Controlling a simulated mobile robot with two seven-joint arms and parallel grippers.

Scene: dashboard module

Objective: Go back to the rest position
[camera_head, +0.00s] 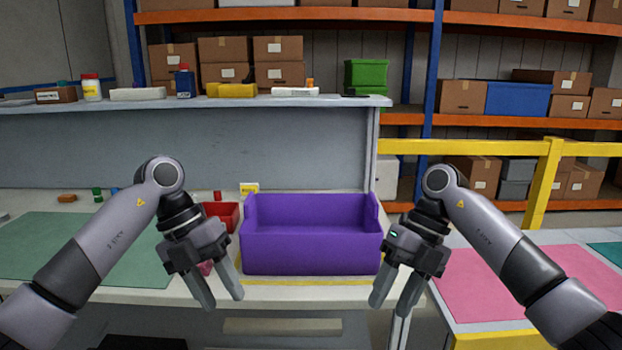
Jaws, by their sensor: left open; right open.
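My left gripper (222,300) is open and empty in the head view, pointing down in front of the left table, left of a purple bin. My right gripper (394,303) is open and empty, pointing down near the right front corner of the same bin. Both arms come in from the lower corners and bend at raised elbows. The two grippers are apart, one on each side of the bin. I cannot tell how high they are above the table.
The purple bin (312,253) stands on the white table (140,297). A red bin (222,213) is partly behind my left gripper. A green mat (125,262) lies left. A pink mat (483,290) lies on the right table. A yellow rail (470,147) and shelves stand behind.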

